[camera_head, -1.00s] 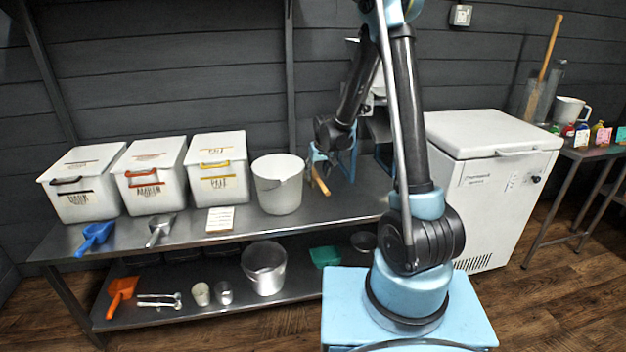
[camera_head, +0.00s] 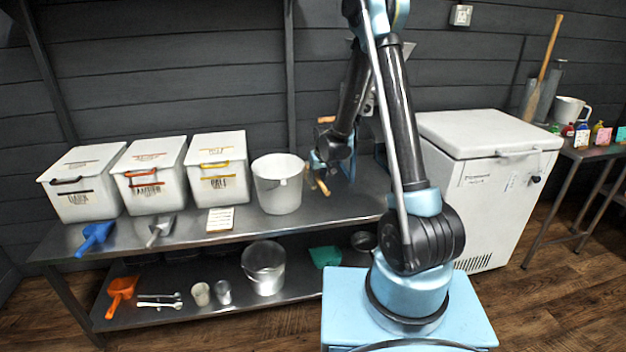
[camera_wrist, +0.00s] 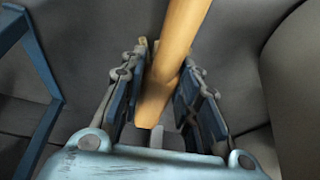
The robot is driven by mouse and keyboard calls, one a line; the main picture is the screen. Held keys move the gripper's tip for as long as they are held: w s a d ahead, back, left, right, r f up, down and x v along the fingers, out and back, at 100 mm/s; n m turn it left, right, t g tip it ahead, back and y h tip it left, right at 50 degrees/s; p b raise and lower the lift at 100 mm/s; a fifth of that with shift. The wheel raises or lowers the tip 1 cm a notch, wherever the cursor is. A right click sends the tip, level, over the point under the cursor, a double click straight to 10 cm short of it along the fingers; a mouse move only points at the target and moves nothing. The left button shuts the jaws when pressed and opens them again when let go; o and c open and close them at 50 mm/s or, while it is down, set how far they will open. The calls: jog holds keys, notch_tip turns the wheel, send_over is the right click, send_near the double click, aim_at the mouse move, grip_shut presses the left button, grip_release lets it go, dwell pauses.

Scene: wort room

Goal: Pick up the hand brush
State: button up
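The hand brush shows as a light wooden handle (camera_head: 322,187) on the steel table top, right of the white bucket. My gripper (camera_head: 317,168) is low over the table at that handle, partly hidden by my own arm. In the wrist view the wooden handle (camera_wrist: 180,50) runs from the top edge down between the two fingers of my gripper (camera_wrist: 168,75). The fingers stand apart on both sides of it, and no firm grip shows. The bristles cannot be made out.
A white bucket (camera_head: 278,192) stands close left of my gripper. A blue frame (camera_wrist: 30,75) is at the left of the wrist view. Another wooden piece (camera_head: 326,119) shows above my gripper. A white chest freezer (camera_head: 490,150) stands right. White bins (camera_head: 218,170) stand left.

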aim_at(317, 176)
jog(key=shift+r, duration=0.1)
jog(key=shift+c, duration=0.3)
jog(key=shift+r, duration=4.95)
